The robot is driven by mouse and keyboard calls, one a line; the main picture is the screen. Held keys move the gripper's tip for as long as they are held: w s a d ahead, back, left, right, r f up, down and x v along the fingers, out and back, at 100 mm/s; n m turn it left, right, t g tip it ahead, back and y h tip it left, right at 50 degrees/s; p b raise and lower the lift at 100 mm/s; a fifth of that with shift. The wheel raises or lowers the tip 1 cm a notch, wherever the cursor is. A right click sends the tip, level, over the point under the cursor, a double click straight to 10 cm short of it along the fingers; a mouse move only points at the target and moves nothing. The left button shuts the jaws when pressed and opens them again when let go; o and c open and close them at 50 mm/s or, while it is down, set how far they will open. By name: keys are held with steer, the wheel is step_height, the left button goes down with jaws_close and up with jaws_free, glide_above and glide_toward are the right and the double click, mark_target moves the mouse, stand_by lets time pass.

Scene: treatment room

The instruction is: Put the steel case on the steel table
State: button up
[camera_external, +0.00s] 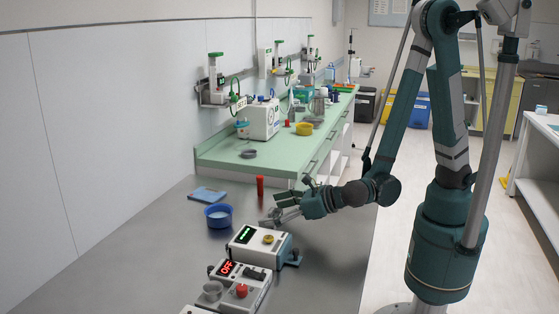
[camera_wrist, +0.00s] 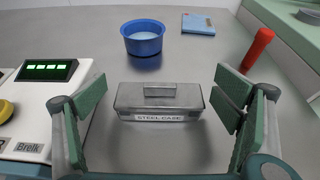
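The steel case (camera_wrist: 160,98), a small grey metal box with a lid handle and a "STEEL CASE" label, appears upright on the bare grey steel table (camera_wrist: 185,55) in the wrist view. My gripper (camera_wrist: 161,88) is open, with one green-padded finger on each side of the case and a visible gap to both. In the external view my gripper (camera_external: 283,207) is low over the steel table (camera_external: 150,255), beside the white device. There the case is hard to tell from the fingers.
A white device with a green display (camera_external: 260,245) stands close to my gripper; another shows a red "OFF" (camera_external: 240,285). A blue bowl (camera_external: 218,215), blue booklet (camera_external: 207,195) and red cylinder (camera_external: 260,187) lie beyond. A green counter (camera_external: 225,157) adjoins behind. The table's left part is clear.

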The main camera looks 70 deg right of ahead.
steer(key=shift+r, duration=0.1)
steer(key=shift+s+r, duration=0.35)
steer(key=shift+s, duration=0.35)
steer(key=p+v, duration=0.2)
steer(key=v, duration=0.8)
steer(key=shift+s+p, duration=0.3)
steer(key=shift+p, duration=0.1)
steer(key=shift+a+r, duration=0.1)
steer(key=shift+r, duration=0.05)
